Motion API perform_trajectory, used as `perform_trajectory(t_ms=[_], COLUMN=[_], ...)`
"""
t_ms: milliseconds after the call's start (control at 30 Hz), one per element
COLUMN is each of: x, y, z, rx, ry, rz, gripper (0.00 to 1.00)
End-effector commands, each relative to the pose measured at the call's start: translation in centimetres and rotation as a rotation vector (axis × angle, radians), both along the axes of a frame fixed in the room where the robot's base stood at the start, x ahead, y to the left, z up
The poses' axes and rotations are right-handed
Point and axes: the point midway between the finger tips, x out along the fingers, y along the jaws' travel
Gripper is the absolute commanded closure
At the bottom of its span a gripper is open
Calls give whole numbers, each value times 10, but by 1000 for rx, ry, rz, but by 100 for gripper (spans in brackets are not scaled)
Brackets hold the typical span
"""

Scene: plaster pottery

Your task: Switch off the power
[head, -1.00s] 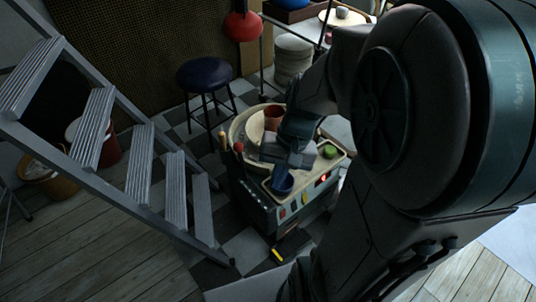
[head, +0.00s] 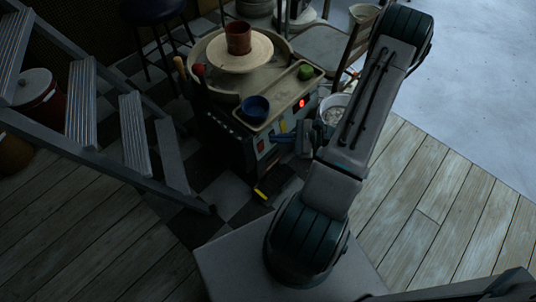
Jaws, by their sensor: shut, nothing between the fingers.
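The pottery wheel machine (head: 232,125) stands on the checkered floor, with a brown clay pot (head: 238,37) on its round wheel head (head: 232,62). Its front panel carries a red switch-like part (head: 261,145), a yellow part (head: 283,127) and a glowing red light (head: 301,103). Which of these is the power switch, and its position, is too small to tell. My gripper (head: 279,136) is low in front of the panel, right of the red part, its fingers shut and empty. I cannot tell whether it touches the panel. My wrist hides the panel's right part.
A blue bowl (head: 255,108) and a green item (head: 306,71) sit on the machine's tray. A black pedal-like object with a yellow end (head: 261,192) lies on the floor in front. A grey step ladder (head: 134,135) stands left. A white bucket (head: 331,109) is right.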

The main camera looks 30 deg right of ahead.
Motion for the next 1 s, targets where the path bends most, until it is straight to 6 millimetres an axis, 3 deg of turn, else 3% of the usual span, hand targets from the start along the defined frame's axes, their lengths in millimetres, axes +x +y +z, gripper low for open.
perform_trajectory(t_ms=[33,200,400,600,1000], x=[-3,-12,-25,-31,-28], y=[-9,-37,-57,-63,-61], z=[-35,-109,-167,-185,-186], rx=[49,173,260,286,287], ry=[12,34,55,61,62], rz=[-82,-347,-562,-640,-639], gripper=[100,100,100,100,100])
